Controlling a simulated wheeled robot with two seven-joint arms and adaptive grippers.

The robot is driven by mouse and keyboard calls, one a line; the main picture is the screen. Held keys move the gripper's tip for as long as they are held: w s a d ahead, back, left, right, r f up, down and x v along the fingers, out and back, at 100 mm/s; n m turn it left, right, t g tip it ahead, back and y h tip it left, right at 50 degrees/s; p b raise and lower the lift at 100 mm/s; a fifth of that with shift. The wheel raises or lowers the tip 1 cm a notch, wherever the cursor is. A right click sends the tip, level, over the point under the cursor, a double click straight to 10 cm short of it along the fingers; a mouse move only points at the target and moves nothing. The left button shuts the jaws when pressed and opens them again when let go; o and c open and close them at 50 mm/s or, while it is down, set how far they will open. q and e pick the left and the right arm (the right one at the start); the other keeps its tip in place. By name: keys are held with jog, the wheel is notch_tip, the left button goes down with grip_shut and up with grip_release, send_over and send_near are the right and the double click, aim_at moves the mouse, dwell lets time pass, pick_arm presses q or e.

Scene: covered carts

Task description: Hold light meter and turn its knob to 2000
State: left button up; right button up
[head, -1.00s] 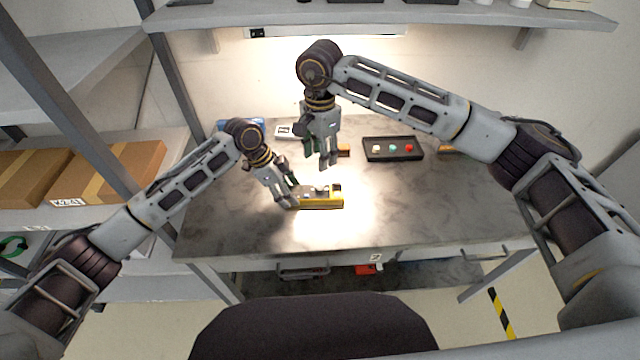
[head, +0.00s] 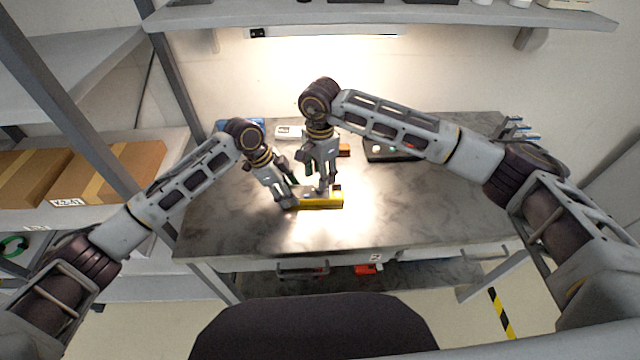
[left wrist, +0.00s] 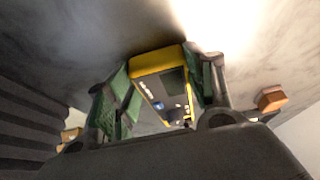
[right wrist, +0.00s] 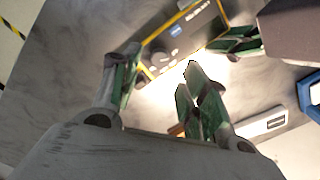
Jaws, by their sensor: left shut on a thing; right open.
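The light meter (head: 328,201) is a yellow-edged box with a dark face, low over or on the grey table. My left gripper (head: 290,196) is shut on its left end; in the left wrist view the meter (left wrist: 146,62) sits between the green finger pads. My right gripper (head: 323,190) is open above the right part of the meter. The knob's setting is too small to read.
A black tray (head: 376,158) with coloured buttons stands behind to the right, partly hidden by my right arm. A white device (head: 288,131), an orange block (head: 345,150) and a blue bin (head: 238,125) lie at the back. The table's front is clear; a shelf (head: 400,14) hangs above.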

jog(key=shift+f, duration=2.35)
jog(key=shift+c, duration=0.2)
grip_shut()
